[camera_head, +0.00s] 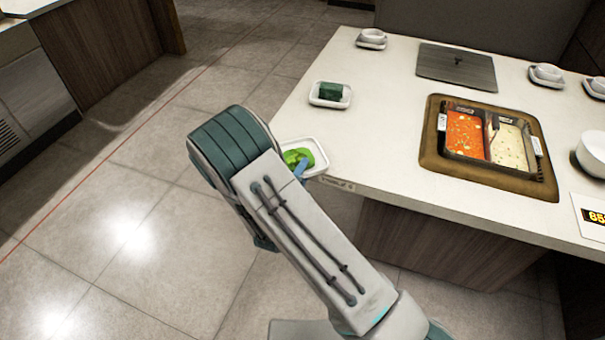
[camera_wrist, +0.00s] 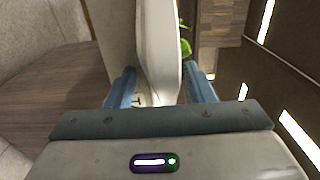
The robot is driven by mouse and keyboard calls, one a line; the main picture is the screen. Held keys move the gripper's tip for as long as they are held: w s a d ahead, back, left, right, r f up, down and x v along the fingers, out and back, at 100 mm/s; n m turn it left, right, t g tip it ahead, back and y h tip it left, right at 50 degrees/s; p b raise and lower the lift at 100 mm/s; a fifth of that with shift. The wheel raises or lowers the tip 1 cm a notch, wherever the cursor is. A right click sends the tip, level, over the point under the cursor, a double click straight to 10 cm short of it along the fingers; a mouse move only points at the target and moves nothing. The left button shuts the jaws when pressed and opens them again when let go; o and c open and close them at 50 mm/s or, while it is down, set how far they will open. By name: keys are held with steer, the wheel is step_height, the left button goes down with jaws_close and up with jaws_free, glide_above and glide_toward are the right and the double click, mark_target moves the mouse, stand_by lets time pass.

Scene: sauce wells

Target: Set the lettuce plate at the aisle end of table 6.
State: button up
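The lettuce plate (camera_head: 318,152) is a small white dish with green lettuce (camera_head: 299,157) on it. It is at the near left corner of table 6 (camera_head: 400,160), by the edge label. I cannot tell whether its whole base rests on the tabletop. In the wrist view the plate (camera_wrist: 166,60) shows edge-on, with some lettuce (camera_wrist: 185,46) beside it. My gripper (camera_wrist: 160,86) has its two blue fingers apart on either side of the rim, with gaps visible, so it looks open. In the head view my arm hides most of the gripper; one blue finger shows at the plate.
A white dish with a dark green block (camera_head: 331,93) stands behind the plate. A two-part soup pot (camera_head: 490,138) sits in the table, with a grey lid (camera_head: 457,66) behind it. Bowls stand at the far and right sides. The tiled floor (camera_head: 120,210) at left is clear.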

steer(key=shift+r, duration=0.25)
steer(key=v, duration=1.2)
